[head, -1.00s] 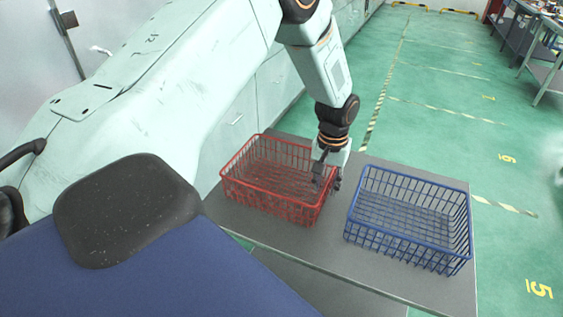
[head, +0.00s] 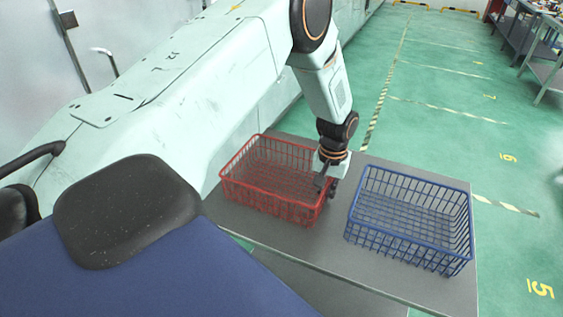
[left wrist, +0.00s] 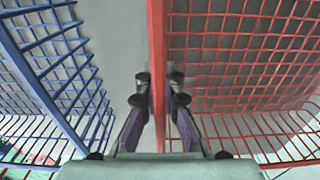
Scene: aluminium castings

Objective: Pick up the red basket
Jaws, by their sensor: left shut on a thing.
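The red basket (head: 268,178) is an empty wire basket standing on the grey table. My left gripper (head: 328,187) is at its right side wall, with the arm reaching down from above. In the left wrist view the two fingers (left wrist: 160,92) lie on either side of the red basket's rim (left wrist: 157,40), and the gripper is shut on it. The red mesh (left wrist: 235,60) fills the right of that view. The basket appears to rest on the table. My right gripper does not show.
A blue wire basket (head: 410,215) stands to the right on the same table (head: 300,245), and shows at the left of the wrist view (left wrist: 50,70). A narrow strip of table separates the baskets. Green floor (head: 440,90) lies beyond. A workbench (head: 540,60) stands far right.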

